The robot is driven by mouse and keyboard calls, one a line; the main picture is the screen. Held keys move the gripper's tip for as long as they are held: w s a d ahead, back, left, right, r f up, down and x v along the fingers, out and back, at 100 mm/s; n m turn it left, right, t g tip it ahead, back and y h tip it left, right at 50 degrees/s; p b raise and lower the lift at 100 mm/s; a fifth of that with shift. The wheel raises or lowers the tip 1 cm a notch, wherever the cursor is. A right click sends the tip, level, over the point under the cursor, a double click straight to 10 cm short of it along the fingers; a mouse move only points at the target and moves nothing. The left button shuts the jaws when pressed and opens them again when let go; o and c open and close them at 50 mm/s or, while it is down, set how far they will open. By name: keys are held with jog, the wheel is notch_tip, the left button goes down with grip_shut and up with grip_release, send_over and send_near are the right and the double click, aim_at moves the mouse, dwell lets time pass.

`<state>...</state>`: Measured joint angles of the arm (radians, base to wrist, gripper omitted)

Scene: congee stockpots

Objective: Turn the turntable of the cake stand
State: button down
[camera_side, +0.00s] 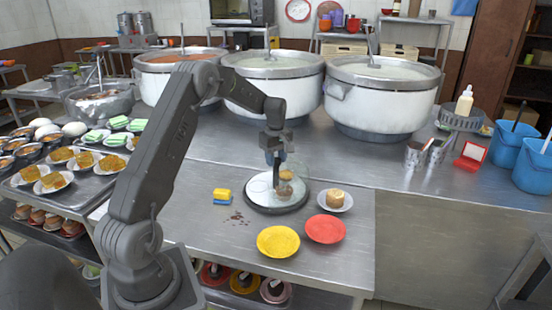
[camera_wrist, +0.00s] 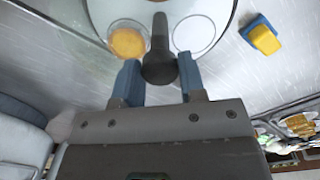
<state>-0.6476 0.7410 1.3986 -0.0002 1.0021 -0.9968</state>
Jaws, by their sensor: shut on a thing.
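The cake stand's turntable (camera_side: 262,199) is a round pale disc with a dark rim, low on the steel table in the side view. Its edge also shows at the top of the wrist view (camera_wrist: 180,8). My gripper (camera_side: 273,160) points down over the disc. In the wrist view its blue fingers (camera_wrist: 157,78) are on either side of a dark upright handle (camera_wrist: 158,45), and it is shut on it. On the disc are a dish with yellow-orange food (camera_wrist: 127,43) and a white round dish (camera_wrist: 194,34). The fingers partly hide the handle's lower part.
A yellow-and-blue sponge (camera_side: 222,196) lies left of the stand. A small cake on a white plate (camera_side: 335,200) stands close to its right. A yellow plate (camera_side: 278,242) and a red plate (camera_side: 325,229) lie in front. Large stockpots (camera_side: 377,95) stand behind.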

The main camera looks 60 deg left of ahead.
jog(key=shift+n, duration=7.9)
jog(key=c, duration=0.7)
grip_release()
notch_tip(320, 180, up, 14)
